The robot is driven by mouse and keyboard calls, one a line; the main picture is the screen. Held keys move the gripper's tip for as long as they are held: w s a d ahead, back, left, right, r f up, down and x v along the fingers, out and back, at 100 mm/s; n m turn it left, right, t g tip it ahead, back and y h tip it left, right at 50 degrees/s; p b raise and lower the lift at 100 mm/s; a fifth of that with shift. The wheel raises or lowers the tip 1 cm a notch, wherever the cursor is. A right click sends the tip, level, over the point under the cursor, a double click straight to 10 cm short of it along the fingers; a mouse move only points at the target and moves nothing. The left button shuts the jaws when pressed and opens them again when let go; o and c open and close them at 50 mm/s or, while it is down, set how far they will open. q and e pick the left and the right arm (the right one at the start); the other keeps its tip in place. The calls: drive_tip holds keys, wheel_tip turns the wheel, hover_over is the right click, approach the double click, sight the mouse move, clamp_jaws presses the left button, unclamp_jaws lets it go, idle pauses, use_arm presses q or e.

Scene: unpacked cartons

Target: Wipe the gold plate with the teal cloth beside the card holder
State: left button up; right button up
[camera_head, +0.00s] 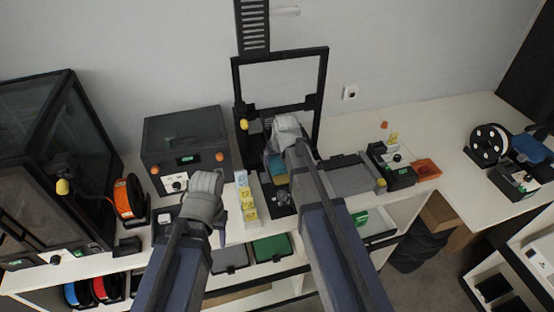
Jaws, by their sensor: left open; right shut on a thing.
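The gold plate (266,159) is the bed of the open-frame printer at the back centre. Only a small tan part of it shows. The teal cloth (278,168) is at the plate, below my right gripper (276,151). My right gripper is shut on the cloth, and its wrist and arm hide most of the grip. I cannot tell how much of the cloth touches the plate. The card holder (247,200), with white and yellow cards, stands just left of the printer. My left gripper (222,236) is open and empty, left of the card holder near the front edge.
The black printer frame (323,90) rises around the plate. A dark enclosed box (187,142) stands to the left, with an orange spool (130,197) beside it. A grey block (350,177) and an orange tray (427,169) lie to the right. The right tabletop (440,130) has free room.

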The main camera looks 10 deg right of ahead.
drive_tip(key=shift+r+p, duration=1.55)
drive_tip(key=shift+r, duration=0.45)
wheel_tip(320, 180, up, 3)
drive_tip(key=p, duration=0.3)
drive_tip(key=shift+r, duration=0.1)
